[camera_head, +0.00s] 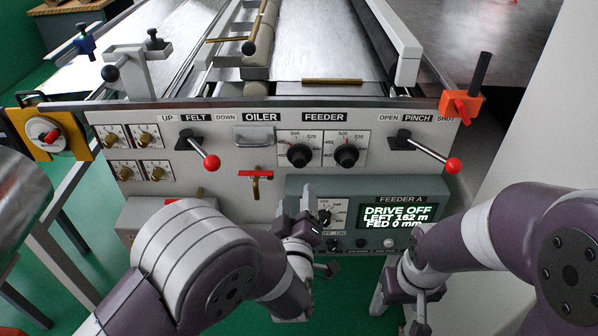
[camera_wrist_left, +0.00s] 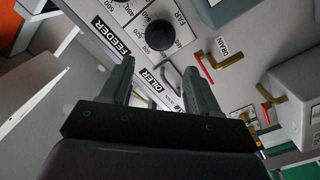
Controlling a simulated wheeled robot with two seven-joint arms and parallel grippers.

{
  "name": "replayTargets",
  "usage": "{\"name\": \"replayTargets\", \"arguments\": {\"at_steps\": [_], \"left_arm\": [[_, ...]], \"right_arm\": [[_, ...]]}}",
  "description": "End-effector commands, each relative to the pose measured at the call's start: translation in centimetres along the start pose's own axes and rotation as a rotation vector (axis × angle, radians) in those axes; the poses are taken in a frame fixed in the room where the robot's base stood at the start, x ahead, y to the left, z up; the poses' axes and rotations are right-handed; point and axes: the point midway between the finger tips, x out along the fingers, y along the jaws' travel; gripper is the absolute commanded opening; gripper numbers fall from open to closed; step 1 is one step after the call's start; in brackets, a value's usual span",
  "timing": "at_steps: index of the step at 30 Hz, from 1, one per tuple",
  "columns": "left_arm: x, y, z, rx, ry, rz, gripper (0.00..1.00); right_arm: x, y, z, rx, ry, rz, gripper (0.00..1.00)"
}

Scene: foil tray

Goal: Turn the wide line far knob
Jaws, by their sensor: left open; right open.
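Two black feeder knobs sit on white scale plates under the FEEDER label, a left knob (camera_head: 299,155) and a right knob (camera_head: 346,156). In the left wrist view a black knob (camera_wrist_left: 160,35) has the word FAR printed beside it; it looks like the left one of the pair. My left gripper (camera_head: 310,212) is open and empty below the knobs, in front of the feeder box. In its wrist view the open fingers (camera_wrist_left: 163,75) point toward the panel, with the knob beyond them, apart. My right gripper (camera_head: 405,300) is open, low at the right, away from the panel.
Red-ball levers for FELT (camera_head: 211,162) and PINCH (camera_head: 453,164) stick out either side of the knobs. A brass drain valve (camera_head: 256,184) with a red handle is below the oiler. The FEEDER A box (camera_head: 420,190) reads DRIVE OFF.

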Motion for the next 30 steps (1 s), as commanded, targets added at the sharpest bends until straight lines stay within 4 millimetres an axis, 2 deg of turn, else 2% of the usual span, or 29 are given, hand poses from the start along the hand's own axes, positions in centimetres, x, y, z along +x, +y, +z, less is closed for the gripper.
{"name": "replayTargets", "arguments": {"at_steps": [6, 12, 17, 24, 25, 30], "left_arm": [[5.5, -0.1, -0.1, 0.003, 0.001, -0.002, 0.61], [9.7, -0.1, 0.0, 0.005, -0.002, -0.001, 0.61], [11.3, -0.1, 0.0, 0.005, -0.002, -0.001, 0.61], [11.4, -0.1, 0.1, 0.006, -0.004, -0.001, 0.61], [11.4, -0.1, 0.1, 0.006, -0.004, -0.001, 0.58], [11.4, -0.1, 0.1, 0.006, -0.004, -0.001, 0.05]], "right_arm": [[-0.2, 0.0, 0.0, 0.000, 0.000, 0.000, 0.61], [-0.4, 0.0, 0.0, 0.000, 0.000, 0.000, 0.61], [-0.4, 0.0, 0.0, 0.000, 0.000, 0.000, 0.61], [-0.4, 0.0, 0.0, 0.000, 0.000, 0.000, 0.61], [-0.4, 0.0, 0.0, 0.000, 0.000, 0.000, 0.61], [-0.4, 0.0, 0.0, 0.000, 0.000, 0.000, 0.61]]}}
